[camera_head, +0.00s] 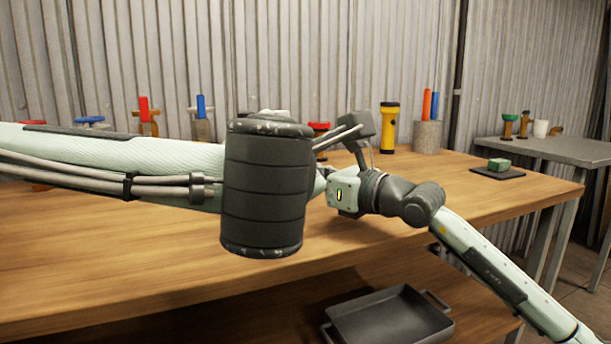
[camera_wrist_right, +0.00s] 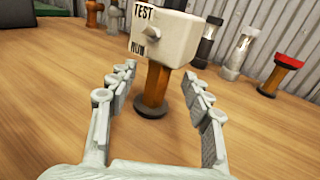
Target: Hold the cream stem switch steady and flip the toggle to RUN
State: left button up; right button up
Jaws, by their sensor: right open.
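The cream stem switch (camera_wrist_right: 164,33) stands upright on the bench in the right wrist view. It is a cream box on a brown stem with a dark round foot. TEST is marked at the top of its face and RUN at the bottom. A small light toggle (camera_wrist_right: 151,32) sticks out between the labels. My right gripper (camera_wrist_right: 157,80) is open, its fingers on either side of the stem in the picture, with visible gaps. In the head view my left arm's dark cylindrical part blocks the middle, hiding the right gripper and the switch. My left gripper does not show.
The wooden bench (camera_head: 460,190) holds coloured-handled fittings along the back. A yellow torch (camera_head: 389,127) and a grey holder (camera_head: 427,137) stand behind my right wrist. A grey tray (camera_head: 392,318) sits on the lower shelf. A side table (camera_head: 560,148) is at right.

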jog(key=shift+x, duration=2.25)
